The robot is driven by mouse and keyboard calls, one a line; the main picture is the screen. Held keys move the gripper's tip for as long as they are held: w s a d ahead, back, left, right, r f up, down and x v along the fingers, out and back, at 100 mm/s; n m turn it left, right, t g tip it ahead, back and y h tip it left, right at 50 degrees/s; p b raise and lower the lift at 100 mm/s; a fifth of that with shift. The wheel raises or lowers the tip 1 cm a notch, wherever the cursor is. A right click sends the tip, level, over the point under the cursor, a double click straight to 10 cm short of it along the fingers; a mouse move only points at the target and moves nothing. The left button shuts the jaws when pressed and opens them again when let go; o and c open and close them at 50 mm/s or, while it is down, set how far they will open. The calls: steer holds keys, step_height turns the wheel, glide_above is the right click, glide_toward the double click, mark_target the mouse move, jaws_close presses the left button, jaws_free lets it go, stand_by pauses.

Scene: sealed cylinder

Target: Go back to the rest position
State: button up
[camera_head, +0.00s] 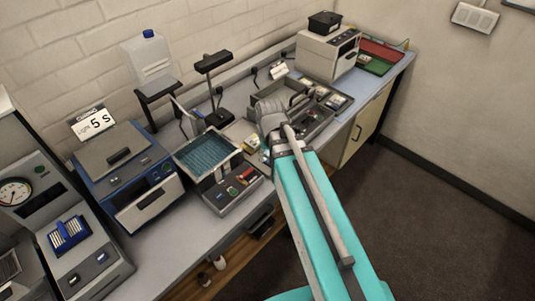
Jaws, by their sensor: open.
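My teal arm reaches from the bottom right up over the bench, and its grey wrist end is above the middle of the bench. The gripper fingers do not show; the arm and wrist hide them, so I cannot see what is directly beneath. No held object can be seen. The bench (190,245) runs from the lower left to the upper right along a white brick wall.
Near the arm stand an open teal-lined bath (207,150), a grey parts tray (318,128) and a black stand (213,62). A blue machine (125,178) and a gauge unit (45,195) are left. A white machine (328,55) stands farther back. The floor (440,215) at right is clear.

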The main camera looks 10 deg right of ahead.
steer(key=shift+m, duration=0.3)
steer(key=s+d+f+b, duration=0.2)
steer(key=s, duration=0.1)
steer(key=shift+s+f+b, duration=0.3)
steer(key=shift+f+b, duration=0.05)
steer(key=shift+a, duration=0.1)
stand_by(0.8)
